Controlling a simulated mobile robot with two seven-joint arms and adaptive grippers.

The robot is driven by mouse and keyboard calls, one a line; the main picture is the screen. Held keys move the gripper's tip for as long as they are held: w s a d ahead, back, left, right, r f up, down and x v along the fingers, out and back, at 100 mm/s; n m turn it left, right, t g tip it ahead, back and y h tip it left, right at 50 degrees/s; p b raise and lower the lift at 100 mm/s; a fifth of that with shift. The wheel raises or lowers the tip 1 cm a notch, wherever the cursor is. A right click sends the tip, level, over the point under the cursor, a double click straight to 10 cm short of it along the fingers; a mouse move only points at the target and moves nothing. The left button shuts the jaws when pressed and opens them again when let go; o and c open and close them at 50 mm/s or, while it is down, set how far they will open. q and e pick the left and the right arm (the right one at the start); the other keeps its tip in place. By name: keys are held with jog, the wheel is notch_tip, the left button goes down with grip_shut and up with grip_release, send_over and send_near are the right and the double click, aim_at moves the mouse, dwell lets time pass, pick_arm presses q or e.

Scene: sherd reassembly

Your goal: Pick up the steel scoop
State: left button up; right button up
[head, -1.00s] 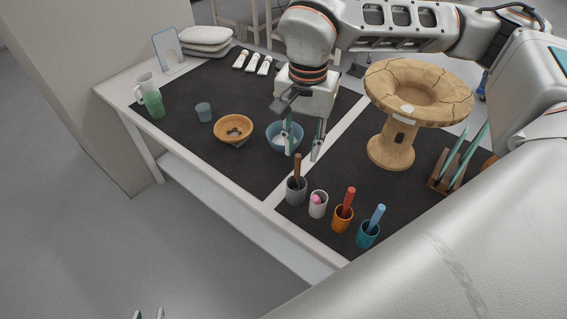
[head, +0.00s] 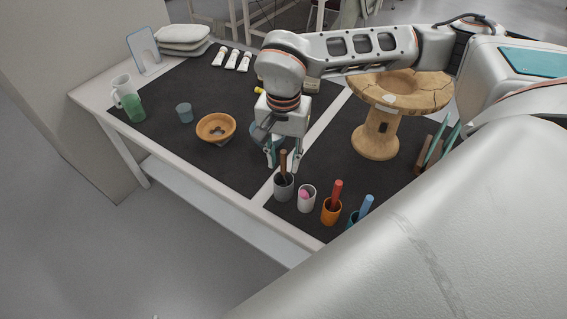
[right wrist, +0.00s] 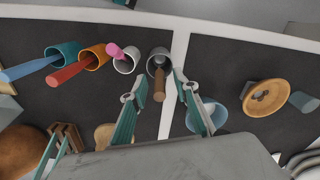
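No thing in view is clearly the steel scoop; a metal scoop head cannot be made out. A brown-handled tool (head: 283,158) stands in a grey cup (head: 284,191) near the table's front edge, its lower end hidden in the cup. My right gripper (head: 281,166) is open, fingers pointing down, just above the cup. In the right wrist view, the brown handle (right wrist: 160,84) lies between the open fingers (right wrist: 159,76) with gaps on both sides, and the grey cup (right wrist: 153,61) is beyond the fingertips. My left gripper is out of view.
A white cup (head: 307,201) with a pink tool, an orange cup (head: 330,213) with a red tool and a teal cup with a blue tool (head: 365,208) stand to the right. A blue bowl (right wrist: 213,117) is close by.

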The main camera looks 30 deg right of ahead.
grip_shut()
jog(key=shift+r, duration=0.1)
jog(key=shift+r, duration=0.1)
notch_tip(320, 180, up, 20)
jog(key=p, duration=0.1)
dwell(0.4)
